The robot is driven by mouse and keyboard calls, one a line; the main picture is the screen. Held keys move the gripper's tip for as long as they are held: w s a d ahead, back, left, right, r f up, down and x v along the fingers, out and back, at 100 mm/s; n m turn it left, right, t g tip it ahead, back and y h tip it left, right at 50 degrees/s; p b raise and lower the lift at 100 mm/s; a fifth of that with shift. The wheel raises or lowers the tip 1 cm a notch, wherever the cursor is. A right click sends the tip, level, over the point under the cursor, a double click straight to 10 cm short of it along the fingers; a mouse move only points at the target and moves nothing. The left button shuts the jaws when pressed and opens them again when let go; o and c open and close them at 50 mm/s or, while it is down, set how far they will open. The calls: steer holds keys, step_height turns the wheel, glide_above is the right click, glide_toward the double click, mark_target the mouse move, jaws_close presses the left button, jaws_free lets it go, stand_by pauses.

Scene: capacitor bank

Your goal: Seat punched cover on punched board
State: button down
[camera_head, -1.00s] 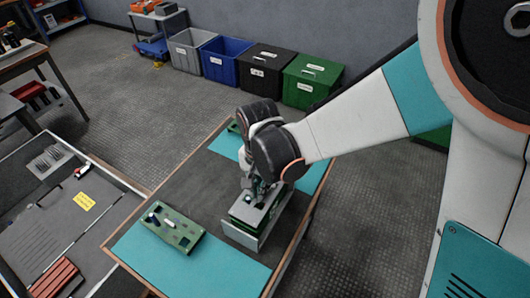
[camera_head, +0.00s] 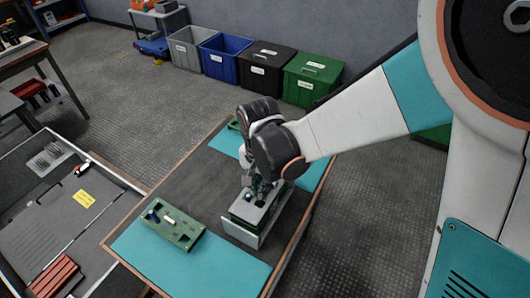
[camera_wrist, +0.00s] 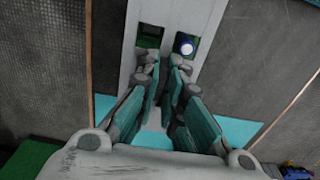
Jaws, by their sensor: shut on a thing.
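The punched cover (camera_head: 243,208) is a pale grey plate with square holes. It lies level over a green punched board (camera_head: 257,226), and I cannot tell whether a gap is left between them. In the wrist view the cover (camera_wrist: 172,12) fills the top middle. Its left hole shows dark green inside, and a round blue-and-white capacitor (camera_wrist: 185,45) shows in its right hole. My gripper (camera_head: 262,188) is above the cover, shut on it. In the wrist view my gripper's fingertips (camera_wrist: 163,66) are close together; the exact grip point is hidden.
A second green board (camera_head: 172,225) with small parts lies on the teal mat to the left. Another green piece (camera_head: 234,124) lies at the table's far edge. A side tray (camera_head: 62,215) with red blocks stands at the left. Several bins line the wall.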

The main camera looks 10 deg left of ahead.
steer(key=c, duration=1.6)
jaws_free()
steer(key=shift+c, duration=0.2)
steer(key=shift+r, duration=0.15)
